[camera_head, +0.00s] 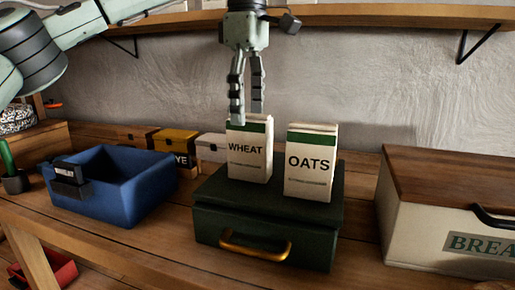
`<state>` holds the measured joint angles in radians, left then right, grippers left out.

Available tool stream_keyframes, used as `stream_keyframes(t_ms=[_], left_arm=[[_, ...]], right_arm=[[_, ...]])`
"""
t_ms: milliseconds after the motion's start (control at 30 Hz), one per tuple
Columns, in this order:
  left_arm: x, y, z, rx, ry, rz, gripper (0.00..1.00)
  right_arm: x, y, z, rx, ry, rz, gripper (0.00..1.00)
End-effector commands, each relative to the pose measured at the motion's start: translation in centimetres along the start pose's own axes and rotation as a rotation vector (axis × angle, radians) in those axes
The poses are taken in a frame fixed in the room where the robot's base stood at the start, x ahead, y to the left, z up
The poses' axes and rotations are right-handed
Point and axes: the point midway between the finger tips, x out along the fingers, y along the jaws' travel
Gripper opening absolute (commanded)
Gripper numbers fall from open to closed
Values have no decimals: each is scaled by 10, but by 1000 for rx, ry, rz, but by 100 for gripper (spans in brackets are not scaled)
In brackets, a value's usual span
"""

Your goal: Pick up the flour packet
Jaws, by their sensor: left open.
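Two upright packets stand side by side on a dark green box with a brass handle (262,232). The left one is a white packet with a green top band, labelled WHEAT (248,160). The right one is a similar packet labelled OATS (310,163). No packet reads "flour". My left gripper (247,112) points down with its fingers apart, right over the top of the WHEAT packet. The left fingertip overlaps the packet's top edge in the picture; I cannot tell whether it touches. My right gripper is not in view.
A blue bin (130,190) stands to the left, with small boxes, one yellow (175,141), behind it. A cream bread box with a wooden lid (450,180) stands at the right. A shelf (380,16) runs along the wall above. A red bin (60,274) sits lower left.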

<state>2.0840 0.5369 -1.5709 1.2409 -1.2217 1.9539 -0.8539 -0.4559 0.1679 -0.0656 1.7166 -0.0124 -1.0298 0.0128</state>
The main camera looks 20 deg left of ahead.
Motion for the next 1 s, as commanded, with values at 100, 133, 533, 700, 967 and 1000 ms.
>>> stream_keyframes(t_ms=[100, 133, 533, 700, 967, 1000], left_arm=[[15, -1, 0, 0, 1, -3, 69], [19, -1, 0, 0, 1, -2, 69], [66, -2, 4, -1, -1, -1, 69], [67, -2, 4, 0, -1, 0, 69], [67, -2, 4, 0, -1, 0, 43], [67, -2, 4, 0, -1, 0, 38]], right_arm=[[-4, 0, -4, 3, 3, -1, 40], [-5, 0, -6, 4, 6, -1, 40], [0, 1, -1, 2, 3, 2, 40], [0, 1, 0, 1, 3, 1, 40], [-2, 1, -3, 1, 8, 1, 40], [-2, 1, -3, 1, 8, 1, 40]])
